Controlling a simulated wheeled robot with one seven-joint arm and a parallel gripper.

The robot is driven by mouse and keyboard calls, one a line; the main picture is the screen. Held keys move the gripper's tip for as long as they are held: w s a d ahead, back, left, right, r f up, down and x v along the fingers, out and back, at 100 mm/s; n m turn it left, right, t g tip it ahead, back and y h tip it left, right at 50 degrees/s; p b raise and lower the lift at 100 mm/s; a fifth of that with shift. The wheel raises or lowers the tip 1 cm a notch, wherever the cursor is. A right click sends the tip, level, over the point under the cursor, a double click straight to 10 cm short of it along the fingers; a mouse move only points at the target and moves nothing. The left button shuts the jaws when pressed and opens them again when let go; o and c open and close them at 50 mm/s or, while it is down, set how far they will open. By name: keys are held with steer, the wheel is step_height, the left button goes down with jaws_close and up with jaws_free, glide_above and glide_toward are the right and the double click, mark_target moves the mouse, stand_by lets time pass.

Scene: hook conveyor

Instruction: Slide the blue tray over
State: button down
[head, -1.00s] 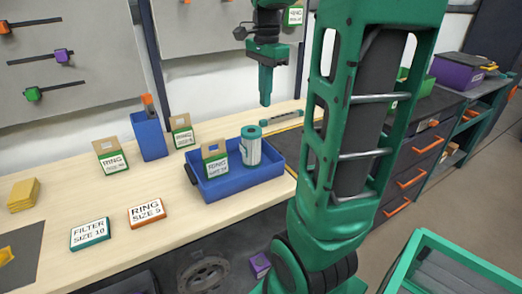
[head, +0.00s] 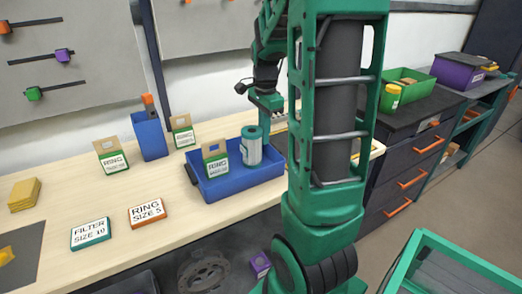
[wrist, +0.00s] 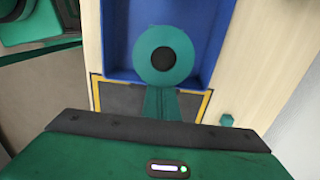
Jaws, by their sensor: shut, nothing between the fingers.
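The blue tray (head: 240,182) sits on the light wooden bench near its front edge. In it stand a white and teal cylinder (head: 251,150) and a green-framed card (head: 216,162) reading RING. My gripper (head: 273,118) is shut and empty, pointing down just behind and to the right of the cylinder; its tips are partly hidden. In the wrist view the tray (wrist: 122,45) lies at the top, with the cylinder's round teal top (wrist: 165,57) just beyond my shut fingers (wrist: 168,95). I cannot tell whether the fingers touch the tray.
A dark area with a yellow border (wrist: 205,108) lies beside the tray. A blue bin (head: 149,138) and cards stand left of the tray. Flat RING (head: 147,214) and FILTER (head: 90,234) signs lie in front.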

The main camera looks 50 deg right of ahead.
mark_target(264, 158)
step_height(264, 158, down, 6)
steer(key=shift+r, duration=0.15)
stand_by(0.5)
